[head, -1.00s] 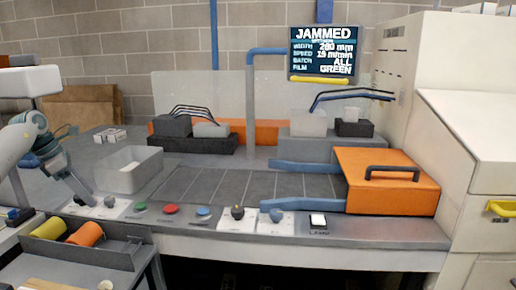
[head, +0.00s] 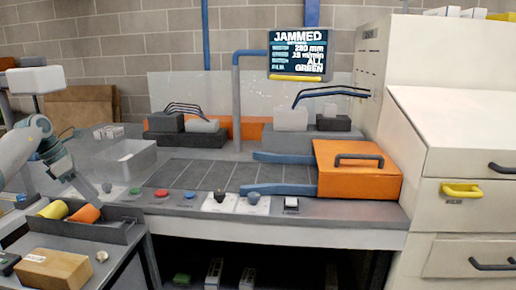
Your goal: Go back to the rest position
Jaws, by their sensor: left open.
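My left arm comes in from the left edge. My left gripper (head: 88,194) points down and to the right near the console's left front corner, just left of a small dial (head: 107,188). It looks empty with jaws open, though the fingertips are small and partly hidden. My right gripper is not in view. The machine console (head: 290,214) has a row of coloured buttons and dials, and its monitor (head: 297,53) reads JAMMED.
A dark tray (head: 118,231) with a yellow roll (head: 53,210) and an orange roll (head: 84,214) stands below the gripper. A cardboard-coloured box (head: 53,269) lies in front. A clear bin (head: 118,163) and orange cover (head: 358,180) sit on the console. White drawers (head: 465,202) stand right.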

